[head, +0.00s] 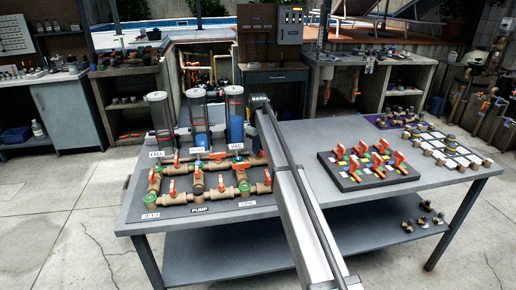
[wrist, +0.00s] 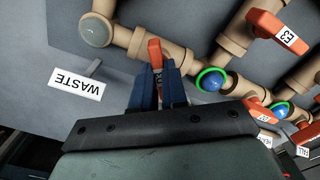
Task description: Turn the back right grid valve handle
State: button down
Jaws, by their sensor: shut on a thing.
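In the wrist view, my gripper (wrist: 157,75) is shut on an orange valve handle (wrist: 154,50), with one dark blue finger on each side of it. The handle sits on a tan pipe beside a WASTE sign (wrist: 76,84), and its lower part is hidden between the fingers. In the head view, the tan pipe grid (head: 205,190) with its orange handles lies on the left half of the table. My arm runs along the grid's right side there, and the fingers and held handle cannot be made out.
In the wrist view, another orange handle marked E3 (wrist: 276,28) and a green-ringed blue dome (wrist: 212,80) are close to the right. In the head view, clear cylinders (head: 197,118) stand behind the grid. A black board with orange valves (head: 371,160) lies right of my arm.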

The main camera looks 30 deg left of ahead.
jog(key=n, duration=0.5)
jog(key=shift+n, duration=0.3)
jog(key=n, duration=0.5)
jog(key=shift+n, duration=0.3)
jog(key=c, duration=1.2)
grip_release()
jog(key=shift+o, duration=0.2)
notch_tip(320, 180, up, 14)
jog(key=shift+f, duration=0.1)
